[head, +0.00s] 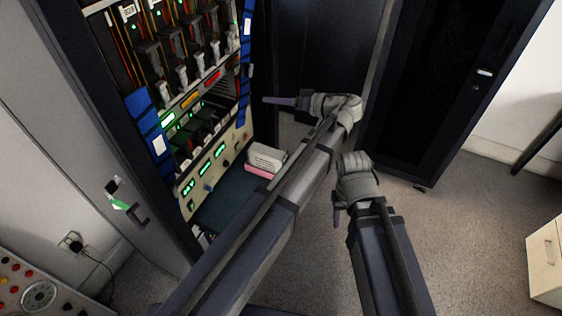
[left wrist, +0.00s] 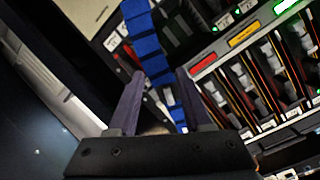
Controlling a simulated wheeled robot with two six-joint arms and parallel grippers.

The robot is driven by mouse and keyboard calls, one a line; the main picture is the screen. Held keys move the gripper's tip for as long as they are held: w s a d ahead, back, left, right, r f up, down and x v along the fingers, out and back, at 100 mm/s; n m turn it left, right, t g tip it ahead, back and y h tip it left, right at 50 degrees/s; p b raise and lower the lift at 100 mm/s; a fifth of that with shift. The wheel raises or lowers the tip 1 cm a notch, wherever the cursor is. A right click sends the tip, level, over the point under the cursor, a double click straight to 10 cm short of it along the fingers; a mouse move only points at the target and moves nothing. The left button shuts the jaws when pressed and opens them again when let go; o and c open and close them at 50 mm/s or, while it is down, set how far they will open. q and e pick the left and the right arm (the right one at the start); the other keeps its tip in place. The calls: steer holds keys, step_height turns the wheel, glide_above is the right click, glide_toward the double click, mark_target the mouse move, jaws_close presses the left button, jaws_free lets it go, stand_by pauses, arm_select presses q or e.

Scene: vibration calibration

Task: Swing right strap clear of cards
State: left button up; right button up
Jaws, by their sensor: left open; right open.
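The right strap is a blue segmented band (head: 247,27) down the right edge of the open rack. In the left wrist view the blue strap (left wrist: 146,40) runs down between my left gripper's (left wrist: 158,76) two fingers; contact cannot be told. In the head view my left gripper (head: 266,99) points left at the rack, just right of that strap. It is open. The cards (head: 195,130) stand in a row in the rack, and also show in the left wrist view (left wrist: 240,95). My right gripper (head: 337,208) is open, low over the floor and away from the rack.
Another blue strap (head: 147,122) runs down the rack's left edge. A beige box on a pink item (head: 266,157) sits on a dark surface below the rack. A dark cabinet door (head: 440,90) stands open at right. The floor at right is mostly clear.

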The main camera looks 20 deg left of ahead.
arm_select(q)
steer(key=s+d+f+m+g+h+b, duration=0.1)
steer(key=s+d+f+m+h, duration=0.3)
steer(key=s+f, duration=0.6)
steer(key=shift+s+f+m+h+b, duration=0.2)
steer(key=shift+f+m+h+b, duration=0.75)
steer(key=shift+f+h, duration=0.85)
steer(key=shift+f+y, duration=0.25)
steer(key=shift+y, duration=0.05)
steer(key=shift+c, duration=0.3)
